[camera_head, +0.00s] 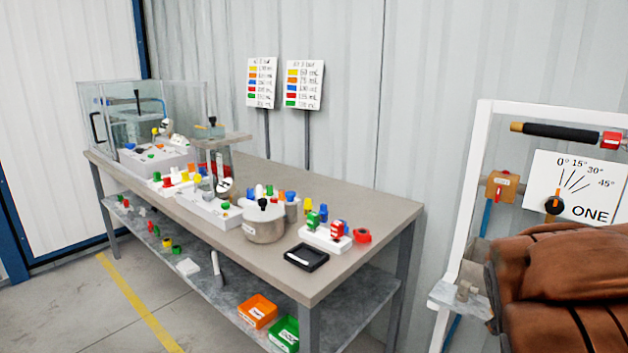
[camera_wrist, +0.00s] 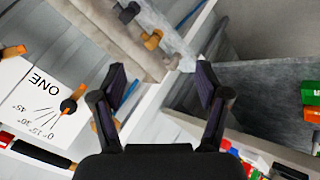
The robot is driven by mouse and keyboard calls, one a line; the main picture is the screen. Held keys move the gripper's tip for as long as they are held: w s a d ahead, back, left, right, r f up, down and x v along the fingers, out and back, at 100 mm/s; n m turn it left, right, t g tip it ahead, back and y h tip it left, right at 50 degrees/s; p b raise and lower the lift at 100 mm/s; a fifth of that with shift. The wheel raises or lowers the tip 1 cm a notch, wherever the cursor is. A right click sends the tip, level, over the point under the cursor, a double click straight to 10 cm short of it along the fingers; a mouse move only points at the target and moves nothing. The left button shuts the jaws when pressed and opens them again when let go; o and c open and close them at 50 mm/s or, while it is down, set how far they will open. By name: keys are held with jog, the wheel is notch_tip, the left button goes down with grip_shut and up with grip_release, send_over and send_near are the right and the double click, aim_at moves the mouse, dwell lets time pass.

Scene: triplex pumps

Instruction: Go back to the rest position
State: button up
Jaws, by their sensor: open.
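My gripper (camera_wrist: 160,85) shows in the wrist view with its two dark fingers spread apart and nothing between them. A white frame bar passes behind the fingers, and a grey surface (camera_wrist: 265,95) lies to the right. In the head view, the same board (camera_head: 592,190) hangs on the white frame (camera_head: 466,180) at the right.
A long grey workbench (camera_head: 385,205) with coloured parts, a metal pot (camera_head: 263,225) and a black tray (camera_head: 306,257) stands left of the frame. Floor at the front left is clear.

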jog(key=s+a+f+m+g+y, duration=0.1)
jog(key=s+a+f+g+y, duration=0.15)
jog(key=s+a, duration=0.6)
jog(key=s+a+f+g+y, duration=0.1)
jog(key=s+a+g, duration=0.2)
jog(key=s+a, duration=0.55)
jog(key=s+a+f+m+g+y, duration=0.1)
jog(key=s+a+f+g+y, duration=0.2)
jog(key=s, duration=0.9)
jog(key=s+a+p+v, duration=0.1)
jog(key=a+p+v, duration=0.1)
jog(key=p+v, duration=1.1)
notch_tip(320, 180, up, 2)
jog(key=shift+s+r+t+h+p, duration=0.1)
jog(key=shift+s+t+h+p, duration=0.05)
jog(key=shift+t+h+p, duration=0.2)
jog(key=shift+d, duration=0.1)
jog(key=shift+c, duration=0.4)
